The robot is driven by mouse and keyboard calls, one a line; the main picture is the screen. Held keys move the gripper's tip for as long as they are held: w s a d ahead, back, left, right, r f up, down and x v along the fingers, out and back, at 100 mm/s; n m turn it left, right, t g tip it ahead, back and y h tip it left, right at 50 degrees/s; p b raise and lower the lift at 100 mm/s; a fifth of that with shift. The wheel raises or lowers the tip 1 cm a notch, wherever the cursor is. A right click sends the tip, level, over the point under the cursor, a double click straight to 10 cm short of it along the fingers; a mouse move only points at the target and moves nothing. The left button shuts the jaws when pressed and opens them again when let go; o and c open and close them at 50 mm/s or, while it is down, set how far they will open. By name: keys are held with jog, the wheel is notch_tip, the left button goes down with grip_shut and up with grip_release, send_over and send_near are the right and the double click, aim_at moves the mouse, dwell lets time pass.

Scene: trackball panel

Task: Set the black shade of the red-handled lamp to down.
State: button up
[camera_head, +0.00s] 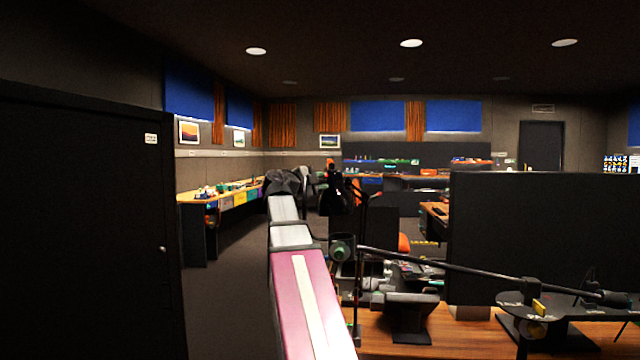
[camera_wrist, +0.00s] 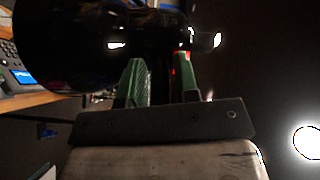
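The lamp's black shade (camera_head: 341,197) hangs in the middle of the head view, just right of the far end of my arm. A small red part (camera_head: 331,163), which looks like the handle, shows above it. In the wrist view the glossy black shade (camera_wrist: 75,48) fills the upper left, just beyond my gripper (camera_wrist: 160,78). Its two green fingers stand apart, with dark surface behind the gap. A small red patch (camera_wrist: 175,70) shows by the right finger; I cannot tell whether the fingers touch it. The fingers are not clearly seen in the head view.
A thin dark lamp arm (camera_head: 450,266) crosses over the wooden desk (camera_head: 440,335) at lower right. A black partition (camera_head: 540,225) stands behind it. A tall black cabinet (camera_head: 85,225) is at left. The floor (camera_head: 225,305) between cabinet and my arm is clear.

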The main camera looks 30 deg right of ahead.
jog(key=shift+o, duration=0.5)
jog(key=v, duration=1.1)
jog(key=w+a+f+n+y, duration=0.1)
jog(key=a+f+n+y, duration=0.3)
jog(key=f, duration=0.8)
jog(key=w+f+n+y, duration=0.2)
jog(key=f+n, duration=0.5)
jog(key=f, duration=0.5)
jog(key=w+a+f+n+y, duration=0.1)
jog(key=a+f+n+y, duration=0.3)
jog(key=f, duration=0.8)
jog(key=s+a+f+n+g+y, duration=0.1)
jog(key=s+a+f+n, duration=0.3)
jog(key=f, duration=0.6)
jog(key=s+a+f+n+g+y, duration=0.1)
jog(key=s+a+f+n+y, duration=0.3)
jog(key=f, duration=0.5)
jog(key=s+a+f+n+g+y, duration=0.2)
jog(key=s+a+f+n, duration=0.2)
jog(key=f, duration=0.6)
jog(key=s+n, duration=0.1)
jog(key=n, duration=0.1)
jog(key=shift+s+f+n+y, duration=0.3)
jog(key=shift+s+f, duration=0.05)
